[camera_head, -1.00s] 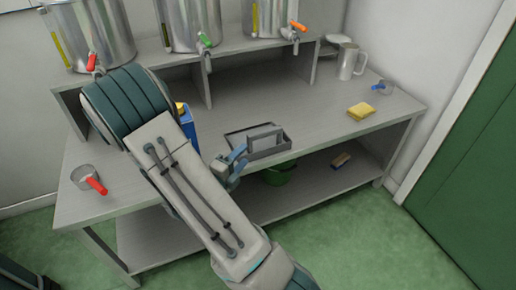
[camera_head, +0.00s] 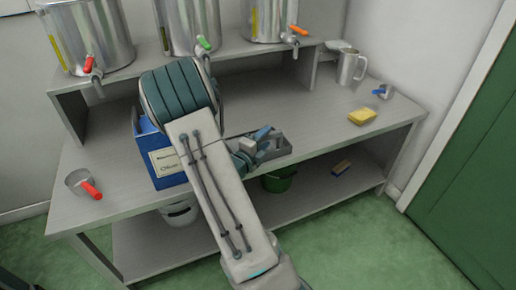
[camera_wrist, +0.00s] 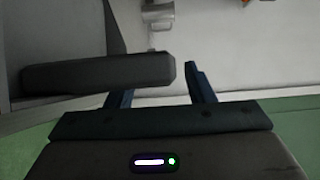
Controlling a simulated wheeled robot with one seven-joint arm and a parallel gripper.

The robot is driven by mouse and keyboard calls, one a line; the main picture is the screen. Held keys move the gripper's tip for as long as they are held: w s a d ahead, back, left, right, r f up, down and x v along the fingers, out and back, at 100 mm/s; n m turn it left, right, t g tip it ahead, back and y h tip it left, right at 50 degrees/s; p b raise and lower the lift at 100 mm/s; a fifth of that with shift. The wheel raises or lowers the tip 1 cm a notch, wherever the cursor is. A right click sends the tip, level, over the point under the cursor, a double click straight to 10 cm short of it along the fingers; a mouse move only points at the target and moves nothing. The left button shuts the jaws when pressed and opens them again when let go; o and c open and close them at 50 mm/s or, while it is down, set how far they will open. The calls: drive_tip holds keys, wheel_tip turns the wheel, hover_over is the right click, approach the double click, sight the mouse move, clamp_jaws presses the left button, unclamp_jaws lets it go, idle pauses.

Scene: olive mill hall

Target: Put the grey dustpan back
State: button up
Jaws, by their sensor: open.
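The grey dustpan (camera_head: 281,151) lies on the grey bench near its front edge, partly hidden by my gripper in the head view. My gripper (camera_head: 257,143) is at its left side, low over the bench, with blue-grey fingers apart. In the wrist view, a dark grey bar, which looks like part of the dustpan (camera_wrist: 95,74), crosses the left finger and ends in the gap between the fingers of my gripper (camera_wrist: 160,85). The right finger stands clear of it. I cannot tell whether either finger touches it.
A blue box (camera_head: 166,163) stands left of my arm. A cup with a red handle (camera_head: 80,184) is far left. A yellow sponge (camera_head: 362,117) and a metal jug (camera_head: 349,67) are right. A green bucket (camera_head: 279,181) and a brush (camera_head: 342,167) sit on the lower shelf.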

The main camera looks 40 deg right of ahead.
drive_tip(key=shift+w+d, duration=0.1)
drive_tip(key=shift+d, duration=0.1)
clamp_jaws()
drive_tip(key=shift+r, duration=0.15)
